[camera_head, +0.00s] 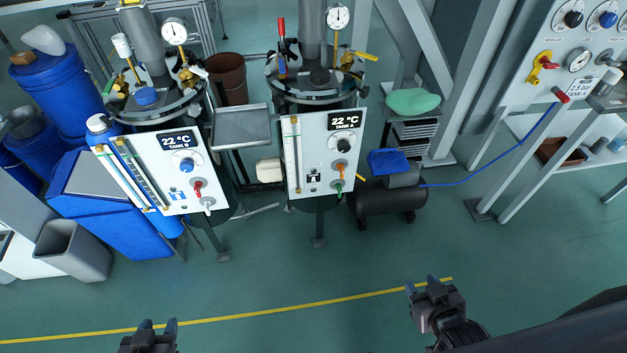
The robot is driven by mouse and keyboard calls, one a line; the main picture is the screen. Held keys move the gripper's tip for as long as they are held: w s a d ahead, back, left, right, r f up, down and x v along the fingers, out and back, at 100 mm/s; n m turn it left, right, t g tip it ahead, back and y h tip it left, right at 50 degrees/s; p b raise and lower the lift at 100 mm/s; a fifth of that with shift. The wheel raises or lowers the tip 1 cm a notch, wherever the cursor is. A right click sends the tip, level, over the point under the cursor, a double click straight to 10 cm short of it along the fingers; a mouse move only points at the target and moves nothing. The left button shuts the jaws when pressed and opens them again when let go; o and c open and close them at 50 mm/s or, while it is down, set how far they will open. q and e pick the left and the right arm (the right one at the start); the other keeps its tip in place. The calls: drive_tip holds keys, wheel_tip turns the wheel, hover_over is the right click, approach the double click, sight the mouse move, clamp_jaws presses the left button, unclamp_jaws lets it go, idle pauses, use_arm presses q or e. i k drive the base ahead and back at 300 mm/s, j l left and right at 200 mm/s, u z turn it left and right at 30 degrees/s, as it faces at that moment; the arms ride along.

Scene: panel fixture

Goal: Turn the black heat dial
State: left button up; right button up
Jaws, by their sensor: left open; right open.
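Another black dial (573,19) is on the white panel at the top right. My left gripper (158,323) is at the bottom edge, open and empty, well in front of the left tank. My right gripper (421,285) is open and empty at the lower right, in front of and to the right of the middle tank. Neither gripper touches a dial.
The left tank's panel carries a blue dial (186,165), a red valve (198,189) and a display reading 22 °C. An orange knob (341,168) and a green handle (338,187) sit below the middle black dial. The front floor is clear.

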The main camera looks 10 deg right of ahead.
sight(344, 146)
drive_tip(key=i+j+z, duration=0.2)
drive_tip(key=j, duration=0.2)
drive_tip(key=i+j+z, duration=0.25)
drive_tip(key=j, duration=0.15)
drive_tip(key=j+z, duration=0.2)
drive_tip(key=j, duration=0.2)
